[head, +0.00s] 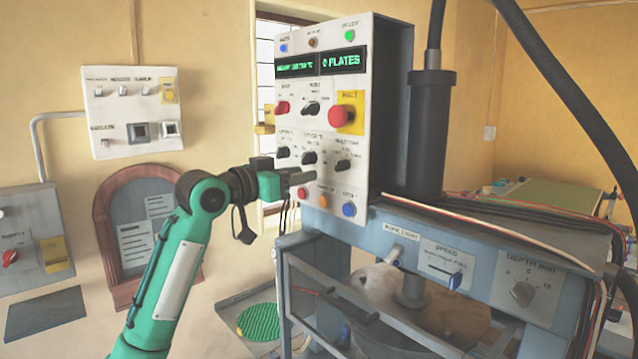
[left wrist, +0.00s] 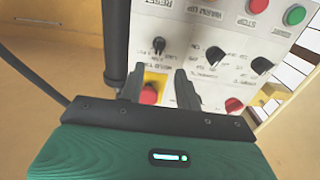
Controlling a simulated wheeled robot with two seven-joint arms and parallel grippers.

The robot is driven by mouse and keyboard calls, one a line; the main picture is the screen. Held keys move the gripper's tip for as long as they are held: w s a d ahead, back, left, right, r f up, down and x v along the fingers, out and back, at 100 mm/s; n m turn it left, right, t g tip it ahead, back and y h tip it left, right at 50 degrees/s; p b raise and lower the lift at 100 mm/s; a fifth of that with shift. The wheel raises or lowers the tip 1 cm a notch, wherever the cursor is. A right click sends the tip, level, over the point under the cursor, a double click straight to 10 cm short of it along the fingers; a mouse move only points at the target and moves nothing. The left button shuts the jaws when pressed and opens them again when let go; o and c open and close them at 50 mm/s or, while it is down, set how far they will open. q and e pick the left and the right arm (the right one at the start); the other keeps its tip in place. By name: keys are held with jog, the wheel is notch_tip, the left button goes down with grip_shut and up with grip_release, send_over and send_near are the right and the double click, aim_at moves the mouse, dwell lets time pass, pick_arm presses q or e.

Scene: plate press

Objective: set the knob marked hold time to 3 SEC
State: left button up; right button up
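The hold time knob (head: 343,165) is the black rightmost one in the lower knob row of the white panel (head: 373,50). Its scale is too small to read in the head view. The left wrist view sees the panel upside down, with this knob (left wrist: 158,45) just beyond the gap between my fingertips. I cannot tell its setting. My left gripper (head: 312,176) is in front of the panel, left of the knob and slightly lower. In the left wrist view, its fingers (left wrist: 160,69) are apart with nothing gripped. My right gripper is not in view.
Two more black knobs (head: 309,157) (head: 283,152) share the row. A red mushroom button (head: 341,116) on yellow is above. Red, orange and blue buttons (head: 348,209) are below. The press's blue-grey frame (head: 480,262) juts out at lower right.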

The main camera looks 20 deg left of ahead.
pick_arm(q)
jog(key=b+v, duration=0.1)
jog(key=v, duration=0.2)
jog(key=shift+s+a, duration=0.2)
jog(key=shift+s, duration=0.1)
dwell(0.4)
